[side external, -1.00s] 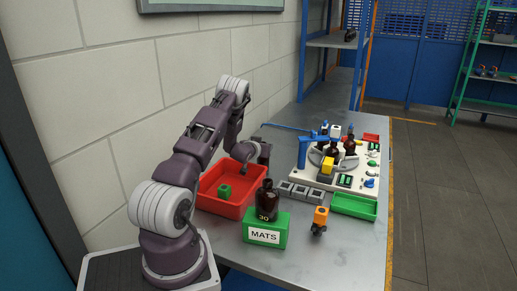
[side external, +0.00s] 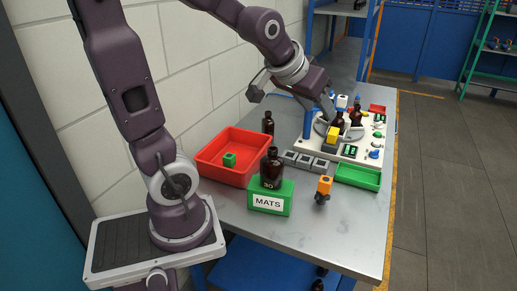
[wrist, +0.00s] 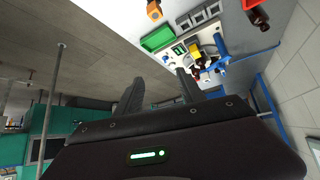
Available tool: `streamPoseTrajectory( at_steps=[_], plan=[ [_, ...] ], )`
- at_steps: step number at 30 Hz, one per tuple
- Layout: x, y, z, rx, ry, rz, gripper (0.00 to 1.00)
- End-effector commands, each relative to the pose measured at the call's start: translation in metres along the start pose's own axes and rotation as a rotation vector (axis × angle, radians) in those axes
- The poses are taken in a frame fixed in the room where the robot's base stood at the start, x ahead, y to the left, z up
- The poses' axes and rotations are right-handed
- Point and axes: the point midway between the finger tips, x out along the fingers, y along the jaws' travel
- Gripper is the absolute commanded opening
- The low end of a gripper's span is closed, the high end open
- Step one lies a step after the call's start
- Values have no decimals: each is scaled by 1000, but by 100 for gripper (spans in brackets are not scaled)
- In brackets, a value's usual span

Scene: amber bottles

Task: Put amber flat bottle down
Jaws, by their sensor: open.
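A dark amber bottle (side external: 268,122) stands upright on the table just behind the red bin. It also shows near the top right of the wrist view (wrist: 259,18). A second amber bottle (side external: 271,168), marked 30, stands on the green MATS block (side external: 283,206). More dark amber bottles (side external: 357,117) stand on the white board. My gripper (side external: 329,106) is raised right of the bottle behind the bin, in line with the board's left part in the side view. In the wrist view its two fingers (wrist: 160,88) are apart with nothing between them.
The red bin (side external: 210,170) holds a green cube (side external: 229,160). Grey trays (side external: 305,162), a green tray (side external: 358,178) and an orange-topped item (side external: 323,188) lie around the white board (side external: 310,149). The front right tabletop (side external: 355,225) is clear. The wall is at the left.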

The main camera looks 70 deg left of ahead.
Motion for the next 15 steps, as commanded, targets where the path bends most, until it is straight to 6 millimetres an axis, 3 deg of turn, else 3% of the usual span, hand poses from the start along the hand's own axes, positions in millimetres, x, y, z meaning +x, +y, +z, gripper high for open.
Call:
streamPoseTrajectory(
  at_steps=[1,3,6,10,15],
  plan=[
    [-37,24,28,67,-34,58,46],
    [-78,42,75,158,-108,120,46],
    [-115,48,127,259,-183,173,46],
    [-134,47,157,316,-229,198,46],
    [-134,47,159,319,-235,198,46]
  ],
)
